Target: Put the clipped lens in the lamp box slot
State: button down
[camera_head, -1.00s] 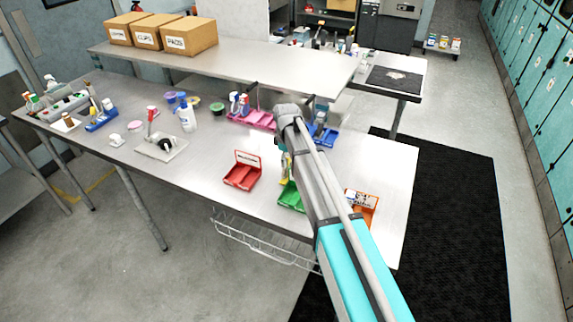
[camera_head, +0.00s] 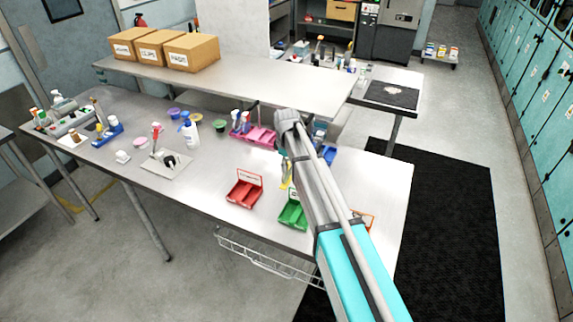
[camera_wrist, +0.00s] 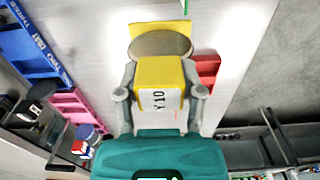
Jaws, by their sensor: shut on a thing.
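My gripper (camera_wrist: 160,95) is shut on a yellow clip (camera_wrist: 160,72) with "Y 10" printed on it. A round, dull brownish lens (camera_wrist: 161,44) shows at the clip's far end, with a yellow piece behind it. In the head view my arm hides most of the gripper, and a bit of yellow shows beside it. No box in view reads clearly as the lamp box. A red box (camera_head: 242,191), a green box (camera_head: 292,215) and a mostly hidden orange box (camera_head: 367,218) stand near the table's front edge. The red box partly shows in the wrist view (camera_wrist: 208,68).
A spray bottle (camera_head: 190,132) and a grey plate (camera_head: 168,174) with small parts are to the left. Bare tabletop lies around the red box.

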jog(key=shift+r+p, duration=4.95)
jog(key=shift+r, duration=0.45)
